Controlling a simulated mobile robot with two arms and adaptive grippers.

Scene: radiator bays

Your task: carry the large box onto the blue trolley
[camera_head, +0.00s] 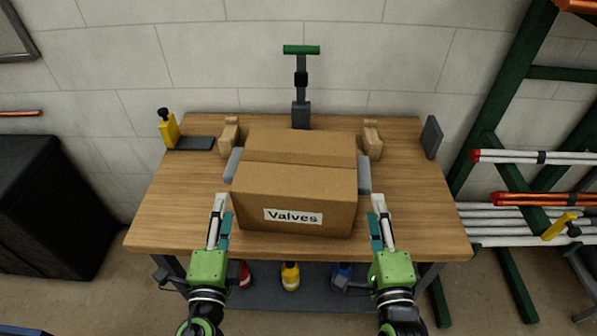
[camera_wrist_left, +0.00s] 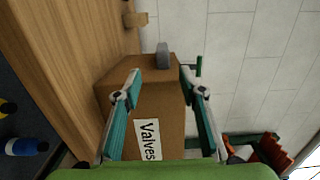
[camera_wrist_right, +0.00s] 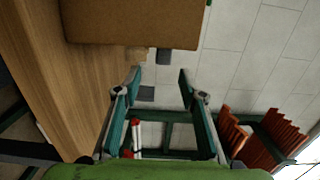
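The large box (camera_head: 297,185) is brown cardboard with a white "Valves" label and stands upright on the wooden workbench (camera_head: 180,220). Grey handle-like pieces show at its left and right sides. My left gripper (camera_head: 221,205) is at the box's front left corner, apart from it as far as I can tell; in the left wrist view its fingers (camera_wrist_left: 160,85) are open with the box beyond them. My right gripper (camera_head: 378,207) is beside the front right corner; in the right wrist view its fingers (camera_wrist_right: 160,80) are open and empty.
Wooden blocks (camera_head: 371,138), a green-topped tool (camera_head: 301,85), a yellow item (camera_head: 169,129) and a grey plate (camera_head: 432,137) stand around the box. A black bin (camera_head: 50,205) is at left. A green rack with pipes (camera_head: 530,160) is at right. Bottles (camera_head: 290,276) stand below the bench.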

